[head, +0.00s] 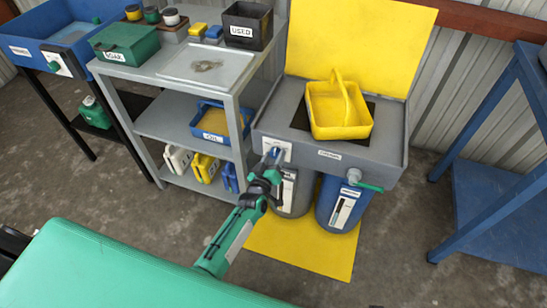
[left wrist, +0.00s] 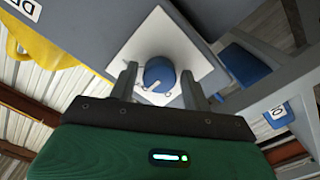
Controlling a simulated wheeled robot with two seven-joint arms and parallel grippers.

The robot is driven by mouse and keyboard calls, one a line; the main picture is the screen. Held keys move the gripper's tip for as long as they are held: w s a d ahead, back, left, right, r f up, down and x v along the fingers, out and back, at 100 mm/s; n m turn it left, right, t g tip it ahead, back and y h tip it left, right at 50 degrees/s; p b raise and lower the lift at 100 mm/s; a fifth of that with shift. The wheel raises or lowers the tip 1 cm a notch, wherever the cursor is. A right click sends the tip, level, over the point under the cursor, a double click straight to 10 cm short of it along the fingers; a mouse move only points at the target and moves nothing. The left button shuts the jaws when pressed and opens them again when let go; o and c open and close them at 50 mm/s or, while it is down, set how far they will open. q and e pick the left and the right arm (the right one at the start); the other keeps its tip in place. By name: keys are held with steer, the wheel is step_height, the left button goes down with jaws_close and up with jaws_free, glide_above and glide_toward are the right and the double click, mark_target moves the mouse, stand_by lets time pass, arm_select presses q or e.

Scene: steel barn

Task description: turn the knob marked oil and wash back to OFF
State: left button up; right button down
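A blue knob (left wrist: 159,73) with a white pointer line sits on a white square plate (left wrist: 190,52) in the left wrist view. In the head view this plate (head: 277,149) is on the front of the grey wash station (head: 385,150), at its left end. My left gripper (head: 271,166) is right in front of it and partly hides the knob. Its two fingers are apart, one on each side of the knob, with a visible gap on both sides. Whether the fingertips reach past the knob's face is unclear. The plate's markings are unreadable. My right gripper is out of view.
A yellow basket (head: 338,107) stands on the station, with a yellow lid (head: 365,40) raised behind. A grey drum and a blue drum (head: 342,203) are below. A green-handled tap (head: 362,181) is at right. A grey shelf (head: 165,125) stands close at left, a blue bench (head: 500,190) at right.

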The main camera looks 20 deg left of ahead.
arm_select(q)
steer(key=shift+o, duration=0.5)
steer(key=s, duration=1.3)
steer(key=shift+s+a+p, duration=0.25)
steer(key=shift+s+p, duration=0.05)
steer(key=shift+s, duration=0.1)
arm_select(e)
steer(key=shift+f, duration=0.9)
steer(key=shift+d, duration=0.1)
